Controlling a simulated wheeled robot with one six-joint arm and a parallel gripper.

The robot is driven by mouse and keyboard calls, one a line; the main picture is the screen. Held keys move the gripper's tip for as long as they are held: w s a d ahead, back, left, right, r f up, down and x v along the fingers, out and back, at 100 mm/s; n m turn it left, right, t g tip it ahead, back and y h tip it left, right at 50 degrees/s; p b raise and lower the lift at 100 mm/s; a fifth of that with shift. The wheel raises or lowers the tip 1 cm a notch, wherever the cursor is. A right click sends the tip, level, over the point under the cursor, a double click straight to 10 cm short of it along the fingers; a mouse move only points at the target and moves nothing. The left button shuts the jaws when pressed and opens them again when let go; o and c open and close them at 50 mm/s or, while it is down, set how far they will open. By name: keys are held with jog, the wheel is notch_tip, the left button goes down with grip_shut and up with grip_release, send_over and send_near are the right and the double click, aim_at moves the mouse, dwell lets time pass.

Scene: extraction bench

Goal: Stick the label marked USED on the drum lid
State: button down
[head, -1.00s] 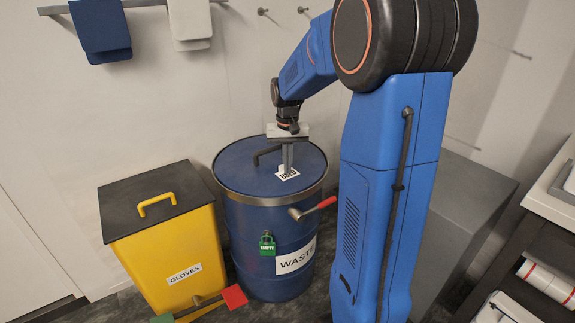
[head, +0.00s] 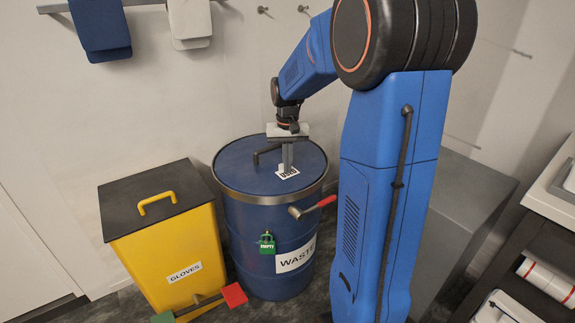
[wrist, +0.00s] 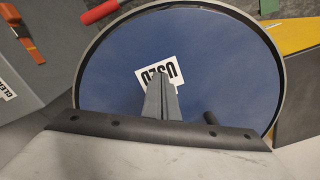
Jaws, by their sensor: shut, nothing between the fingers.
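The blue drum (head: 265,225) stands against the wall with its round blue lid (head: 240,168) closed on top. The white label marked USED (wrist: 156,72) lies on the lid; in the head view it shows as a small white patch (head: 288,173) right of the lid's middle. My gripper (head: 288,165) points down over the label with its fingers shut and nothing between them. In the wrist view the shut fingers (wrist: 160,85) cover part of the label. I cannot tell whether the fingertips touch it.
A dark handle (head: 264,153) rises from the lid beside my gripper. A red-handled lever (head: 320,204) sticks out from the drum's rim. A yellow GLOVES bin (head: 165,245) stands to the left. A green EMPTY tag (head: 267,243) hangs on the drum's front.

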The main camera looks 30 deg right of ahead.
dwell(0.3)
notch_tip(320, 180, up, 7)
dwell(1.0)
dwell(0.4)
jog(key=s+a+r+n+t, duration=0.2)
jog(key=s+a+r+n, duration=0.1)
jog(key=s+a, duration=1)
jog(key=s+a+f+n+t, duration=0.1)
jog(key=s+f, duration=0.1)
jog(key=s, duration=0.5)
jog(key=s+a+f+n+t, duration=0.1)
jog(key=s+a+f, duration=0.1)
jog(key=s, duration=0.6)
jog(key=shift+f+n+t, duration=0.3)
jog(key=shift+f+t, duration=0.1)
